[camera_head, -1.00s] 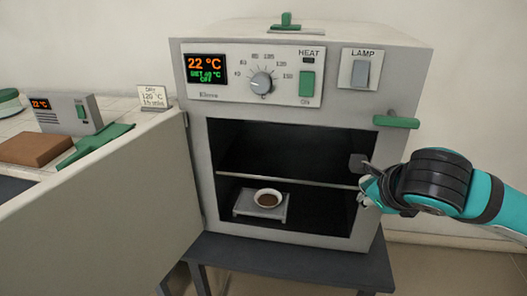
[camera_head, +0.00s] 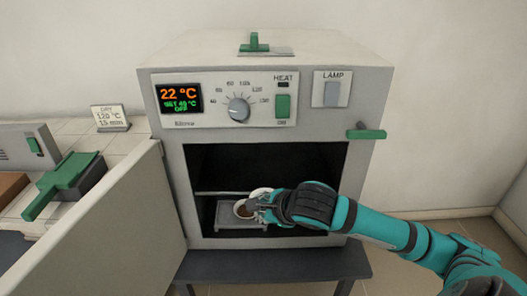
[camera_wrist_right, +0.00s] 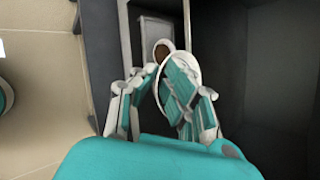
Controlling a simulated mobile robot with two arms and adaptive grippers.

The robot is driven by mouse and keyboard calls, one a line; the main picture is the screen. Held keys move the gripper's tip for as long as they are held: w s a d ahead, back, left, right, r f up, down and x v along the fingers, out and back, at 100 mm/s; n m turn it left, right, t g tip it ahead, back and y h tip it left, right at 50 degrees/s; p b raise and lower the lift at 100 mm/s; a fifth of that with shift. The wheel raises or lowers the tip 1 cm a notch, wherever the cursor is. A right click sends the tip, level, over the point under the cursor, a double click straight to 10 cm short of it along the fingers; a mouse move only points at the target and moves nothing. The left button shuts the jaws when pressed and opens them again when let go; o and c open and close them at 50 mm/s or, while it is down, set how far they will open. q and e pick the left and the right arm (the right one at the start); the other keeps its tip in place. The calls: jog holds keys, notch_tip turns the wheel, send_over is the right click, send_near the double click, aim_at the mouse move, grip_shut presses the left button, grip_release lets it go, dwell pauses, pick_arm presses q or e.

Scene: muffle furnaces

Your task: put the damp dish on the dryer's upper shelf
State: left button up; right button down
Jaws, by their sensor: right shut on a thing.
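My right gripper (camera_head: 262,208) is shut on a white round dish (camera_head: 260,191), seen edge-on at the dryer's opening near the shelf's front edge. In the right wrist view the dish (camera_wrist_right: 190,62) is a white oval largely covered by the fingers; its contents are hidden. The dryer (camera_head: 363,100) stands open. Its upper shelf (camera_head: 220,193) is a thin rack across the dark chamber, and the space above it looks empty. Below, a second white dish with brown contents (camera_head: 243,209) sits on a grey stand (camera_head: 228,225); it also shows in the wrist view (camera_wrist_right: 162,51). My left gripper is out of view.
The open door (camera_head: 120,225) spreads to the left. A green handle (camera_head: 366,134) projects at the dryer's right. The left bench holds a sign (camera_head: 108,117), a green-handled item (camera_head: 65,180) and a grey device (camera_head: 28,146). My forearm covers the chamber's lower right.

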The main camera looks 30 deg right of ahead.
jog(key=s+d+p, duration=0.4)
jog(key=s+d, duration=0.2)
jog(key=d, duration=0.6)
send_near(274, 179)
jog(key=x, duration=0.3)
jog(key=shift+d+f, duration=0.1)
jog(key=shift+w+f, duration=0.1)
jog(key=shift+w, duration=0.45)
jog(key=w, duration=0.3)
jog(key=shift+w+p, duration=0.1)
jog(key=shift+p, duration=0.3)
jog(key=shift+w, duration=0.35)
jog(key=shift+f+p, duration=0.3)
jog(key=shift+p, duration=0.05)
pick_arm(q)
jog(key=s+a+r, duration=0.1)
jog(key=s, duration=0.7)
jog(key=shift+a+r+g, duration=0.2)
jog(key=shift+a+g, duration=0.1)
pick_arm(e)
jog(key=shift+s, duration=0.15)
